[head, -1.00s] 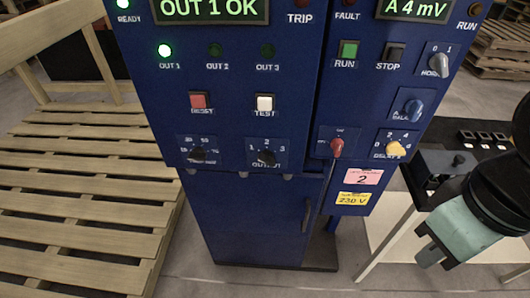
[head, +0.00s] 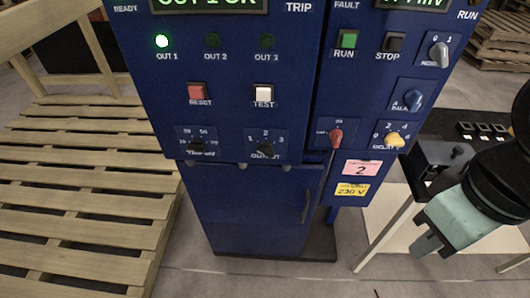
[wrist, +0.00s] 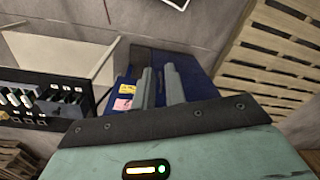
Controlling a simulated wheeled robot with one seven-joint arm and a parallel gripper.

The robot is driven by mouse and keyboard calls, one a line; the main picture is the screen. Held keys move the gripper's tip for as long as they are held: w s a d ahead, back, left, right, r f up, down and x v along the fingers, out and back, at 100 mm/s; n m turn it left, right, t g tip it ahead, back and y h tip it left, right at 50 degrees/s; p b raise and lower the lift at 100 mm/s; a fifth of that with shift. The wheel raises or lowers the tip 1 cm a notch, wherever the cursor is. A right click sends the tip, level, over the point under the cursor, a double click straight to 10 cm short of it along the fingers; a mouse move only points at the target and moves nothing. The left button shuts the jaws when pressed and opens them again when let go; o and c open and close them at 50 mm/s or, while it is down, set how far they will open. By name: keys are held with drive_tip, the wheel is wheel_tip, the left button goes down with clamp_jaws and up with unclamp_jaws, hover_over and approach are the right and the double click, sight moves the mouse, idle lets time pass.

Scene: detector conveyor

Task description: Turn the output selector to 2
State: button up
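The output selector (head: 265,149) is a black knob on a small plate low on the left part of the blue cabinet, in the head view. Its plate is marked 1, 2, 3 above the knob. The knob's pointer is too small to read. The OUT 1 lamp (head: 162,41) is lit green; the OUT 2 lamp (head: 213,40) and OUT 3 lamp (head: 267,40) are dark. My gripper (head: 427,243) is at the lower right, well away from the selector, pointing down-left. In the wrist view its two grey fingers (wrist: 161,78) stand slightly apart with nothing between them.
Nearby controls are the reset button (head: 198,93), test button (head: 264,94), threshold knob (head: 197,147), red-handled switch (head: 336,137) and yellow delay knob (head: 395,140). A table (head: 385,232) with a dark box stands at the right beside my arm.

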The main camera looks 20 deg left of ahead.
drive_tip(key=o, duration=0.3)
drive_tip(key=w+a+f+y+b, duration=0.1)
drive_tip(key=a+f+b, duration=0.1)
drive_tip(key=a+f+n+t+y+b, duration=0.1)
drive_tip(key=a+f+b, duration=0.1)
drive_tip(key=f+b, duration=0.1)
drive_tip(key=w+a+f+n+t+b, duration=0.1)
drive_tip(key=a+f+b, duration=0.1)
drive_tip(key=f+b, duration=0.1)
drive_tip(key=shift+w+a+y, duration=0.3)
drive_tip(key=shift+w+y, duration=0.05)
drive_tip(key=shift+y, duration=0.05)
drive_tip(key=shift+o, duration=0.2)
drive_tip(key=n+t+y+b, duration=0.85)
drive_tip(key=t+b, duration=0.65)
drive_tip(key=b, duration=0.7)
approach(266, 155)
drive_tip(key=shift+n+h, duration=0.35)
drive_tip(key=shift+h, duration=0.1)
drive_tip(key=p+x, duration=0.1)
drive_tip(key=x, duration=0.8)
drive_tip(key=shift+a+r, duration=0.2)
drive_tip(key=shift+a, duration=0.05)
drive_tip(key=c, duration=0.6)
